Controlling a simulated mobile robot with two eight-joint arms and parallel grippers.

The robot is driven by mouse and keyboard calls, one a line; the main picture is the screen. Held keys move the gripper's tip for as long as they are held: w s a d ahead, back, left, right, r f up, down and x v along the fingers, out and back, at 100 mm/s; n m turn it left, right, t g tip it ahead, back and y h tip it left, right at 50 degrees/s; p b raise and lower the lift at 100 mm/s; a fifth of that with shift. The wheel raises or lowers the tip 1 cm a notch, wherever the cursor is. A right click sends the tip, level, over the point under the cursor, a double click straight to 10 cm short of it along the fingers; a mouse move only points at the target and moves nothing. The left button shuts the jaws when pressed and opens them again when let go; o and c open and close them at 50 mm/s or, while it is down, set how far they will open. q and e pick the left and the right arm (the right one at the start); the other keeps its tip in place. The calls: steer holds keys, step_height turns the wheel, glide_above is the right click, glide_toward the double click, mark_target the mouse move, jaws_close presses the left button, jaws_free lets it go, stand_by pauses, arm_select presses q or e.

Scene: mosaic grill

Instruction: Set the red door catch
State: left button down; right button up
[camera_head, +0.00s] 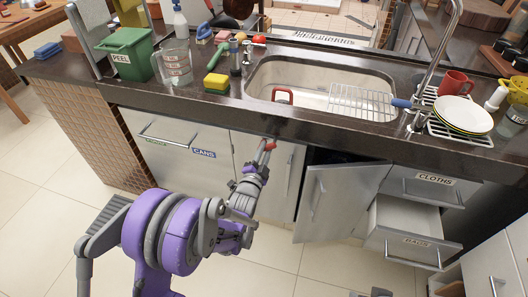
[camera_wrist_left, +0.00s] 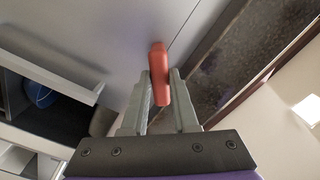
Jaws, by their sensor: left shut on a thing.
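The red door catch (camera_head: 271,146) is a small red lever at the top of a closed cabinet door (camera_head: 284,180), just under the counter edge. My left gripper (camera_head: 265,153) reaches up to it from below and is shut on it. In the left wrist view the red catch (camera_wrist_left: 158,62) stands between the two grey fingers (camera_wrist_left: 160,92), with its rounded end sticking out beyond them. The catch's mount is not clear in either view. My right gripper is not seen.
To the right, a cabinet door (camera_head: 343,200) stands ajar and a drawer (camera_head: 405,222) is pulled out. The dark counter edge (camera_head: 200,109) runs just above my left gripper. The sink (camera_head: 320,70) is behind it. The tiled floor (camera_head: 60,215) at left is clear.

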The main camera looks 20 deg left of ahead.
arm_select(q)
steer(key=n+b, duration=0.1)
steer(key=n, duration=0.2)
steer(key=d+n+b, duration=0.1)
steer(key=n, duration=0.3)
steer(key=d+f+n, duration=0.1)
steer(key=n, duration=0.2)
steer(key=shift+d+f+b, duration=0.1)
steer(key=shift+d+b, duration=0.1)
steer(key=shift+b, duration=0.2)
steer(key=shift+n, duration=0.4)
steer(key=c, duration=0.7)
jaws_free()
steer(key=shift+s, duration=0.1)
steer(key=s, duration=1)
steer(key=shift+s+a, duration=0.15)
steer(key=shift+s, duration=0.25)
